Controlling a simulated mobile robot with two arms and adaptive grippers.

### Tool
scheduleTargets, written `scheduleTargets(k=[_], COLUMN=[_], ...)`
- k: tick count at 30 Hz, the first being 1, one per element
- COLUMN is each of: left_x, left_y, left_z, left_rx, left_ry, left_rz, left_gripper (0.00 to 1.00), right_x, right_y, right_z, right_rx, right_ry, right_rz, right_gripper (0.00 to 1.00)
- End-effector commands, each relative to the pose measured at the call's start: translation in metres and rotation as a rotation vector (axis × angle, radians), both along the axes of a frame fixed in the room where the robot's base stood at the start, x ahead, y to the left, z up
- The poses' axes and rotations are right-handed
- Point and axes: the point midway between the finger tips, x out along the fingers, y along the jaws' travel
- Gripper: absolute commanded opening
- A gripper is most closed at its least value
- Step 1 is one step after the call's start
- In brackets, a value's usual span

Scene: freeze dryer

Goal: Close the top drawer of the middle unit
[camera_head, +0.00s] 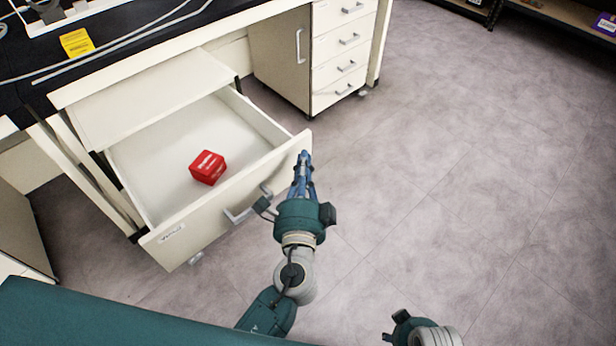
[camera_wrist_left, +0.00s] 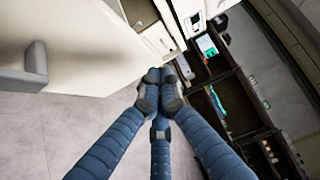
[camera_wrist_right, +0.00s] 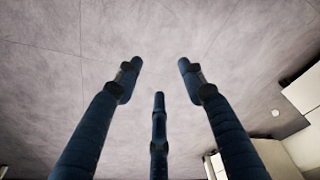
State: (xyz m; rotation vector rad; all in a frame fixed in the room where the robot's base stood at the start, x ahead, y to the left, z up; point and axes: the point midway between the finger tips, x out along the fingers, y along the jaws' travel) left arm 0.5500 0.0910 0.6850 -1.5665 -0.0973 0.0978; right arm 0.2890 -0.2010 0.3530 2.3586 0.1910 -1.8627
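A cream drawer (camera_head: 175,132) is pulled far out from under the dark bench. Its front panel (camera_head: 190,237) carries a grey handle (camera_head: 240,215) and a small label. A red box (camera_head: 208,167) lies inside it. My left gripper (camera_head: 304,158) is at the right end of the front panel, on its outer side; I cannot tell whether it touches. In the left wrist view its fingers (camera_wrist_left: 160,76) are together with nothing between them, and the panel (camera_wrist_left: 90,40) and handle (camera_wrist_left: 36,68) show at left. My right gripper (camera_wrist_right: 159,75) is open and empty over the floor.
A cabinet with several closed drawers (camera_head: 340,60) and a door (camera_head: 280,60) stands behind, to the right. A yellow label (camera_head: 76,43) and cables lie on the dark benchtop (camera_head: 130,30). The floor (camera_head: 470,190) at right is clear. Shelves (camera_head: 560,12) stand at the far right.

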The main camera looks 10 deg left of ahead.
Motion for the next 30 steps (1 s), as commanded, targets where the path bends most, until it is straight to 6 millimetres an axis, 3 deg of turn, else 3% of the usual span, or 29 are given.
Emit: scheduleTargets(k=[6,23,30], left_x=[0.013,0.017,0.039], left_y=[0.016,0.023,0.051], left_z=[0.0,0.0,0.001], left_rx=[0.0,0.0,0.002], left_ry=[0.001,0.001,-0.003], left_rz=[-0.002,-0.001,0.002], left_gripper=[0.0,0.0,0.0], right_x=[-0.004,-0.004,-0.005], right_y=[0.0,0.0,0.0], right_z=[-0.013,-0.016,-0.017], right_rx=[-0.001,-0.001,0.0], right_ry=[0.007,0.007,0.007], right_rz=[0.001,0.002,0.002], right_gripper=[0.4,0.4,0.4])
